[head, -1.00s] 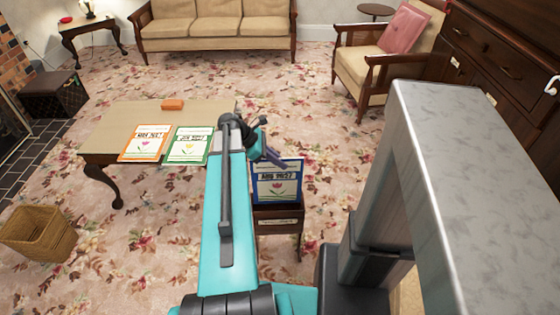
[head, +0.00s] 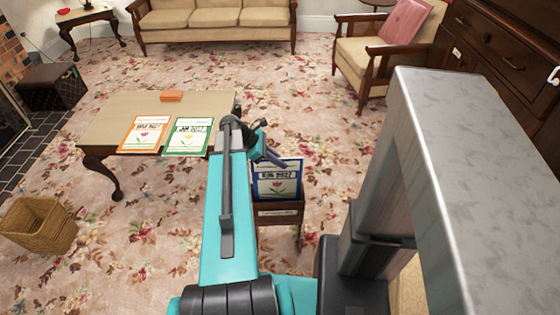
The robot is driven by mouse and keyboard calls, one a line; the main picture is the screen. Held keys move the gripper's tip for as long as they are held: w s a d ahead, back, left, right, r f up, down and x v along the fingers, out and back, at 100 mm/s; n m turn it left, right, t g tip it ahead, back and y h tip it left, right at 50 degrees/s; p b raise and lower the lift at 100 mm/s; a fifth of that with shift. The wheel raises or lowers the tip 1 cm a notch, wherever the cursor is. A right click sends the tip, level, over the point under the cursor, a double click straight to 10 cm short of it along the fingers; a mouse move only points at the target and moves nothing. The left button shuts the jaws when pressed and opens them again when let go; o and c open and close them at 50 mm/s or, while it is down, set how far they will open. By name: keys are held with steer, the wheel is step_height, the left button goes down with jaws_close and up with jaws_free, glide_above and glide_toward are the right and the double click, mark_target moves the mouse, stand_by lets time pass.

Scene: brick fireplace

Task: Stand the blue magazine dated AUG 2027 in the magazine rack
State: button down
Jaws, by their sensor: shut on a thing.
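The blue magazine (head: 277,182) reads AUG 2027 and has a flower on its cover. It is upright, its cover facing me. My gripper (head: 279,161) is shut on its top edge. The magazine rack (head: 280,212) is a dark wooden stand with a pale label on its front. The magazine's lower part is hidden behind the rack's front board, so it appears to be partly inside the rack. Whether its bottom edge touches the rack floor is hidden.
A wicker basket (head: 38,226) stands at lower left. An armchair (head: 375,58) is at the upper right. Floral carpet around the rack is clear.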

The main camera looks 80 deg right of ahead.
steer(key=shift+f, duration=0.2)
steer(key=c, duration=1.8)
jaws_free()
steer(key=shift+w, duration=0.1)
steer(key=p+v, duration=0.1)
steer(key=v, duration=1.2)
steer(key=shift+w+a+r, duration=0.1)
steer(key=shift+w+r, duration=0.15)
